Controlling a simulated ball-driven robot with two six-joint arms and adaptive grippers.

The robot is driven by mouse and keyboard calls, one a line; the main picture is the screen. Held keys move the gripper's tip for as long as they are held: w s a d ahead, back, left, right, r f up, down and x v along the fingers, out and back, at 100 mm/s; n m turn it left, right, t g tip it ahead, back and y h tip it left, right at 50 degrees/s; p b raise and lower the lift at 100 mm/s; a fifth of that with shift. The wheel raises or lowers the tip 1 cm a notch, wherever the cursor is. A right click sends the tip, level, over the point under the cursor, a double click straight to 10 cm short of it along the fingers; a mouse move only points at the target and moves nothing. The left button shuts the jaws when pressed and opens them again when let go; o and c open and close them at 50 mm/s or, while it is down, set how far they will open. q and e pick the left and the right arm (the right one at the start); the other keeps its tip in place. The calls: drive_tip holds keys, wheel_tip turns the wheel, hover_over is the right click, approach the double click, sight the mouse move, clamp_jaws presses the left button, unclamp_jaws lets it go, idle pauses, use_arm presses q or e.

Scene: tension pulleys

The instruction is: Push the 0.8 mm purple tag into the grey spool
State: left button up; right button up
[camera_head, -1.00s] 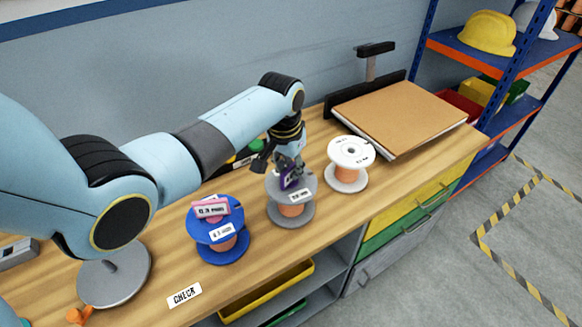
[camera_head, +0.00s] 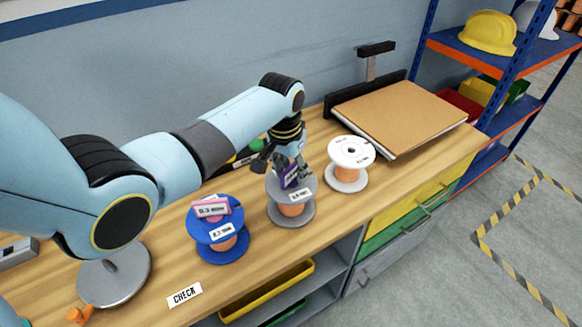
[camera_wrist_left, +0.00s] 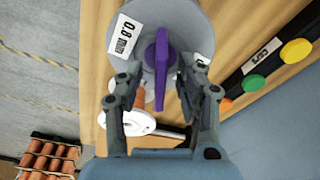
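The grey spool (camera_head: 279,189) stands on the bench with an orange-brown core and a white label, read as 0.8 mm in the left wrist view, where its grey flange (camera_wrist_left: 190,22) fills the top. The purple tag (camera_head: 290,177) stands upright at the spool's top; in the left wrist view the tag (camera_wrist_left: 161,62) is seen edge-on over the flange. How deep it sits is hidden. My left gripper (camera_head: 282,163) is just above the spool, its fingers (camera_wrist_left: 158,82) spread either side of the tag with visible gaps. My right gripper is out of view.
A blue spool (camera_head: 208,233) with a pink tag (camera_head: 208,209) stands left of the grey one, a white spool (camera_head: 351,153) right. A cardboard-topped stack (camera_head: 400,115) lies at the back right. A CHECK label (camera_head: 184,295) marks bare bench at the front.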

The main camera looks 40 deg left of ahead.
use_arm(q)
wheel_tip(320, 180, up, 12)
drive_tip(key=s, duration=0.1)
drive_tip(key=shift+s, duration=0.4)
drive_tip(key=shift+f, duration=0.1)
